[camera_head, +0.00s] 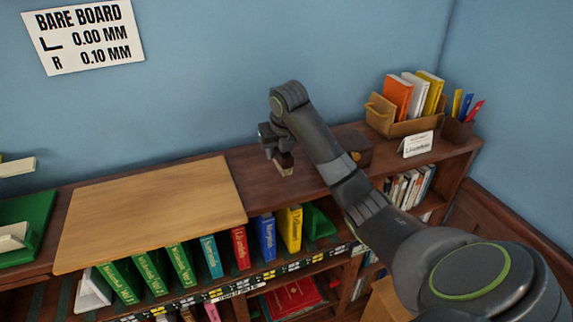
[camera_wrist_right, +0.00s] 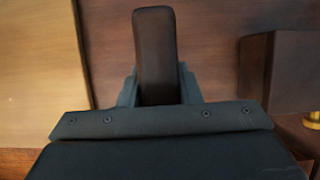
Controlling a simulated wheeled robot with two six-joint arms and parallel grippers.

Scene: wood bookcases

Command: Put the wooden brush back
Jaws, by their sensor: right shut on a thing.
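My right gripper (camera_head: 279,152) is shut on the wooden brush (camera_head: 285,164), over the dark wood top of the bookcase, just right of the pale board (camera_head: 150,208). In the head view the brush is small, dark with a paler lower part, and partly hidden by the gripper. In the right wrist view its dark brown body (camera_wrist_right: 155,50) stands out between the fingers of the gripper (camera_wrist_right: 160,90). I cannot tell whether the brush touches the bookcase top. My left gripper is not in view.
A dark wooden box (camera_head: 354,146) with a brass knob stands right of the brush. Further right are a crate of books (camera_head: 378,118), a small sign (camera_head: 417,144) and a pen holder (camera_head: 456,131). Coloured books (camera_head: 265,237) fill the shelf below. A green tray (camera_head: 38,215) lies far left.

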